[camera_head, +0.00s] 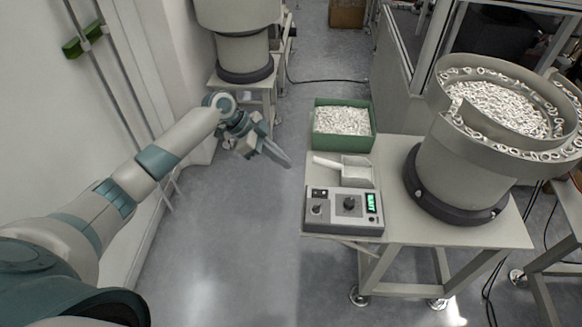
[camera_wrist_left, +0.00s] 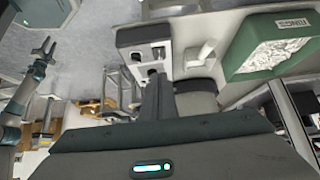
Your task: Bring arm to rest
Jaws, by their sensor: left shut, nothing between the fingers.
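My left arm reaches in from the left in the head view. Its gripper (camera_head: 277,155) hangs over bare floor, left of the work table (camera_head: 425,222) and apart from it. The fingers are shut with nothing between them. In the left wrist view, the shut dark fingers (camera_wrist_left: 155,98) point up in front of the table's control box. My right arm shows at the left of that view, its small gripper (camera_wrist_left: 44,48) held with the fingers apart and empty. The right arm is outside the head view.
The table carries a green bin (camera_head: 374,133) of white parts, a scoop (camera_head: 350,170), a control box (camera_head: 343,212) and a bowl feeder (camera_head: 450,180). Another feeder (camera_head: 243,52) stands at the back left. A pale wall is on the left. Floor between wall and table is clear.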

